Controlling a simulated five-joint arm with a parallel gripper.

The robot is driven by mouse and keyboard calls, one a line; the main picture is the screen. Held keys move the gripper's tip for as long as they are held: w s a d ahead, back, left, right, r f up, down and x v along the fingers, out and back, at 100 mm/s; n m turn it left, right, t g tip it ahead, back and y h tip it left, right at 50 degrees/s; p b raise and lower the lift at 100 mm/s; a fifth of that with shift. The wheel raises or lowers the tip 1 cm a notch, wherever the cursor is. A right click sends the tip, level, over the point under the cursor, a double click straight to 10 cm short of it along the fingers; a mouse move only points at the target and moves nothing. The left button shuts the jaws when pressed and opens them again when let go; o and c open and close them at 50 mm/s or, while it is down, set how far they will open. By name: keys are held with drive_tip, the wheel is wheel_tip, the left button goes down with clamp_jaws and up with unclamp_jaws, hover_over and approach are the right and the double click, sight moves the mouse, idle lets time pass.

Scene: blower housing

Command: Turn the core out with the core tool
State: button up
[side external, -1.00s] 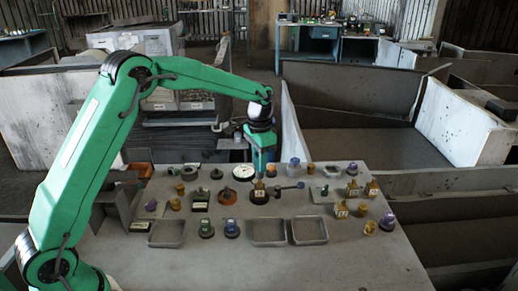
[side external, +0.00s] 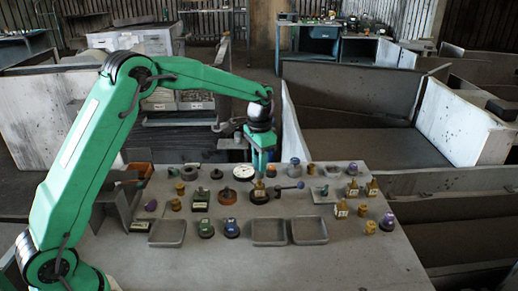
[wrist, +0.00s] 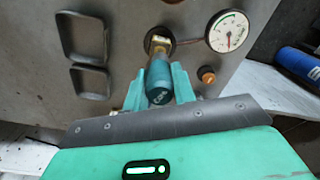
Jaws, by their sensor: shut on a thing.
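My gripper (wrist: 156,88) is shut on a dark teal tool handle (wrist: 159,80), which looks like the core tool, in the wrist view. The tool's far end meets a brass fitting (wrist: 157,43) in a round dark base; whether it is engaged is hard to tell. In the side view my gripper (side external: 262,170) points down just above the brass fitting (side external: 259,188) on its dark base (side external: 259,197). The tool's tip and the core itself are hidden.
A white dial gauge (side external: 243,172) stands close behind left of the fitting, and a blue-ended lever (side external: 290,187) to its right. Several small parts crowd the table around them. Empty grey trays (side external: 269,232) lie in front. The table's front (side external: 260,268) is clear.

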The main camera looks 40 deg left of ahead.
drive_tip(key=shift+f, duration=1.5)
idle(1.7)
drive_tip(key=shift+n, duration=2)
drive_tip(key=shift+n, duration=2)
drive_tip(key=shift+n, duration=2)
